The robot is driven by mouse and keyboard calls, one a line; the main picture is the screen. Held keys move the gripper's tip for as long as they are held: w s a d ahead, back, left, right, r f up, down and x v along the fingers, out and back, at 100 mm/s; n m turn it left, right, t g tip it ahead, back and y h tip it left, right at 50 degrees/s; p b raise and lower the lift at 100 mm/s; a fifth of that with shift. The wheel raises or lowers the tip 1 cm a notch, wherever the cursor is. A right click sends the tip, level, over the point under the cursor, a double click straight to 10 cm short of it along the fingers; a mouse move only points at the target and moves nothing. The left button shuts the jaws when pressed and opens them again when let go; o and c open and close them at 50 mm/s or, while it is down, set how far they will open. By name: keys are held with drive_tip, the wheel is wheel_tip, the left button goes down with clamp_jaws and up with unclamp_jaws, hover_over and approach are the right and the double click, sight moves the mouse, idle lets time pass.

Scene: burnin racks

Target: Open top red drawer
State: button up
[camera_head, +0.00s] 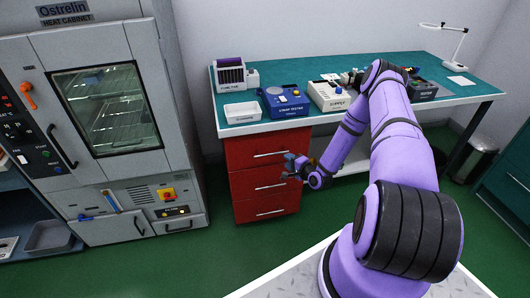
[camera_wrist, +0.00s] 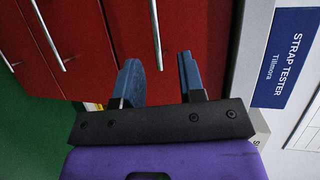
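The red drawer cabinet (camera_head: 249,174) stands under the left end of the workbench, with red drawers stacked one above another. The top red drawer (camera_head: 250,146) looks closed, with a thin silver bar handle (camera_head: 271,153). My gripper (camera_head: 290,163) is in front of the cabinet's right side, close to the upper drawers. In the wrist view, which is turned sideways, the gripper's two blue fingers (camera_wrist: 160,80) are apart with nothing held. The top handle (camera_wrist: 156,32) lies ahead, lined up with the gap between them; I cannot tell whether it touches a finger.
The teal bench top (camera_head: 400,68) carries a white tray (camera_head: 242,112), a blue strap tester (camera_head: 285,100) and other devices. A grey heat cabinet (camera_head: 150,70) stands left of the drawers. Green floor (camera_head: 225,255) is free in front. A bin (camera_head: 478,157) stands at the right.

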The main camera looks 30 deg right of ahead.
sight(273, 154)
drive_tip(key=shift+m, duration=0.4)
drive_tip(key=x, duration=1.1)
drive_tip(key=shift+a+f, duration=0.2)
drive_tip(key=shift+f, duration=0.15)
drive_tip(key=shift+c, duration=0.3)
clamp_jaws()
